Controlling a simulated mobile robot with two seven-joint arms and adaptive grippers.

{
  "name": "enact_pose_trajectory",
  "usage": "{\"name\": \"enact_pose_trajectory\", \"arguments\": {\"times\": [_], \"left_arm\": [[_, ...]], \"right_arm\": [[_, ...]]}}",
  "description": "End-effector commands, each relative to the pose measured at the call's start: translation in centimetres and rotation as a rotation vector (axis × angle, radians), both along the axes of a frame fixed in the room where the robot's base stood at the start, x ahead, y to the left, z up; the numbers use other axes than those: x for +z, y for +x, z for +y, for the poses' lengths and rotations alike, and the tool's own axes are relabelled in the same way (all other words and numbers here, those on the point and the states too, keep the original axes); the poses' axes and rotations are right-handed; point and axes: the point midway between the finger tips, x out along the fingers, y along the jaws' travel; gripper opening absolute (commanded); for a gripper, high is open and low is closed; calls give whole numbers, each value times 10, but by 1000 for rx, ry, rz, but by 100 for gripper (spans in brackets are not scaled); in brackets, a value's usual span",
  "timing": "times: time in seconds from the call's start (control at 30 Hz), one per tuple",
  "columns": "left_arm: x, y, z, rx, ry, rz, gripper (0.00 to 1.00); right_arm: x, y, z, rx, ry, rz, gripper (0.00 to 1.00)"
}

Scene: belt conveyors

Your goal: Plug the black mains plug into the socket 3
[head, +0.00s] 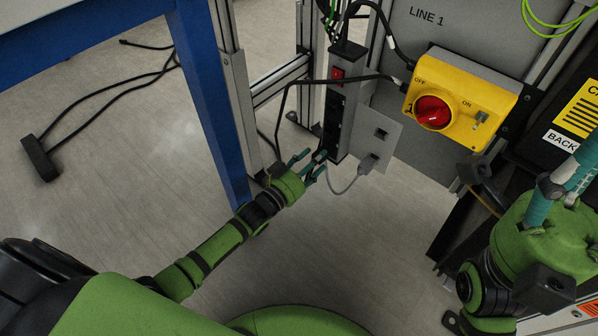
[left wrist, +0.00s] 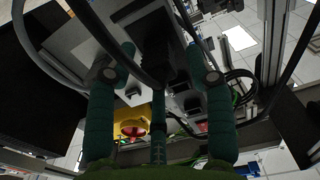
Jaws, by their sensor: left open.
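A tall dark power strip (head: 338,115) stands upright on the frame post, with a red switch near its top and dark sockets below. Socket numbers are not readable, so I cannot tell which is socket 3. My left gripper (head: 308,166) is open at the strip's lower end. In the left wrist view its teal fingers (left wrist: 160,92) are spread, with a black plug-like body (left wrist: 158,38) beyond and between them. I cannot tell whether that body sits in a socket. My right gripper (head: 562,190) is at the right edge, its teal fingers partly cut off.
A yellow switch box (head: 460,100) with a red knob is right of the strip; a black cable (head: 330,80) runs left from it. A blue post (head: 205,90) stands left.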

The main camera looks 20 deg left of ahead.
Motion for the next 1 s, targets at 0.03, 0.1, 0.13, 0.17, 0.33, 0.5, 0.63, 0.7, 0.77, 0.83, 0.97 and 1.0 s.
{"name": "enact_pose_trajectory", "arguments": {"times": [0.03, 0.1, 0.13, 0.17, 0.33, 0.5, 0.63, 0.7, 0.77, 0.83, 0.97, 1.0], "left_arm": [[-2, -10, 4, 0, 1, 4, 53], [-1, -23, 9, 0, 1, 4, 53], [-2, -30, 11, 0, 0, 4, 53], [-2, -36, 13, 0, 2, 5, 53], [-1, -69, 25, -1, 3, 2, 53], [0, -92, 33, 0, 2, 2, 53], [0, -99, 36, 0, 1, 0, 53], [1, -100, 37, 0, 1, -1, 53], [1, -101, 37, 0, 1, -1, 53], [1, -100, 37, 0, 1, -1, 53], [2, -100, 36, -1, 0, -2, 53], [14, -101, 29, -10, -8, -26, 53]], "right_arm": [[0, 0, 0, 0, 1, 0, 62], [0, 0, 0, 0, 1, 0, 62], [0, 0, 0, 0, 1, 0, 62], [0, 0, 0, 0, 1, 0, 62], [0, 0, 0, 1, 2, 1, 62], [0, 0, 0, 1, 2, 1, 62], [0, 0, 0, 1, 2, 2, 62], [0, 0, 0, 1, 2, 2, 62], [0, 0, 0, 1, 2, 2, 62], [0, 0, 0, 1, 2, 2, 62], [-5, 1, 0, 1, 3, 16, 62], [-2, 1, 1, 1, -1, 21, 62]]}}
